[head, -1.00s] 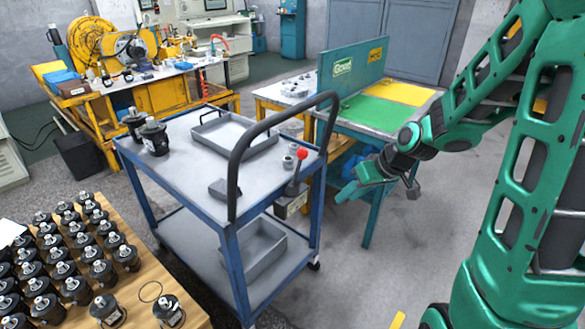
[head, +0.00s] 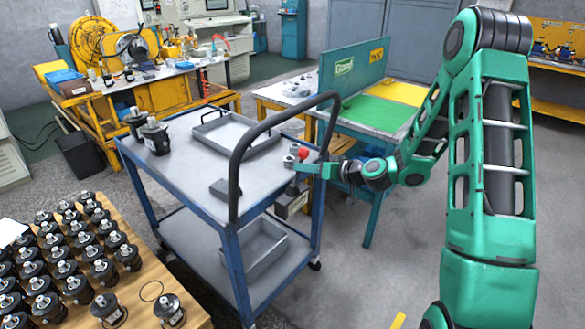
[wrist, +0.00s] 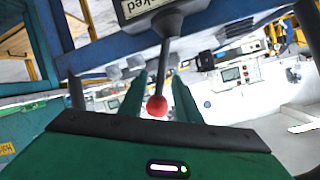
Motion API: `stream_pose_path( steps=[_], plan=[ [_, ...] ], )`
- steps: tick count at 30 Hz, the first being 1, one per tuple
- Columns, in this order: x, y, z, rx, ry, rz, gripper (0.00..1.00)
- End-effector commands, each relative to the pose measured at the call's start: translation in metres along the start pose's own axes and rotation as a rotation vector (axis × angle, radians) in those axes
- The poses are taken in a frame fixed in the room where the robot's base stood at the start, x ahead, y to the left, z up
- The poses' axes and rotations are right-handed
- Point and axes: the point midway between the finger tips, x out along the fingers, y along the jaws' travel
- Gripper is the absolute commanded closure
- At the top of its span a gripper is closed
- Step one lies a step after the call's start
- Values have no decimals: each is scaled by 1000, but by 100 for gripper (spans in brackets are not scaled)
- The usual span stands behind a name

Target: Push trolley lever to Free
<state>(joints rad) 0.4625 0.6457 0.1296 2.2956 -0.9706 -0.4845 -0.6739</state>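The trolley (head: 262,176) is a blue-framed cart with grey shelves and a black push handle (head: 236,160). Its lever has a red ball knob (head: 302,153) and rises from a dark box (head: 291,204) on the trolley's near right side. In the wrist view the grey lever shaft (wrist: 162,68) and red knob (wrist: 157,106) show between my two green fingers. My gripper (wrist: 158,88) is open, with visible gaps beside the shaft. Part of a label ending in "ked" (wrist: 150,6) shows upside down. In the head view my gripper (head: 308,168) is at the lever, just below the knob.
Black motors (head: 154,136) and a grey tray (head: 235,135) sit on the trolley top. A wooden table (head: 145,285) with many motors stands at lower left. A green-topped table (head: 378,115) stands behind my arm.

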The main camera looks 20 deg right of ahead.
Motion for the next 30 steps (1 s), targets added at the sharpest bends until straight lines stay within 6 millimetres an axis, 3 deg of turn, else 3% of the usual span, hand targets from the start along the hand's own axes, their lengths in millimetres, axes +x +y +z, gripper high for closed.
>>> stream_pose_path(
  steps=[6,12,25,29,30],
  plan=[
    [40,-1,1,-2,-2,-3,70],
    [64,-1,0,-1,-1,-1,70],
    [72,0,0,-1,-1,0,70],
    [72,0,0,-1,-1,1,98],
    [72,0,0,-1,-1,1,100]
  ],
)
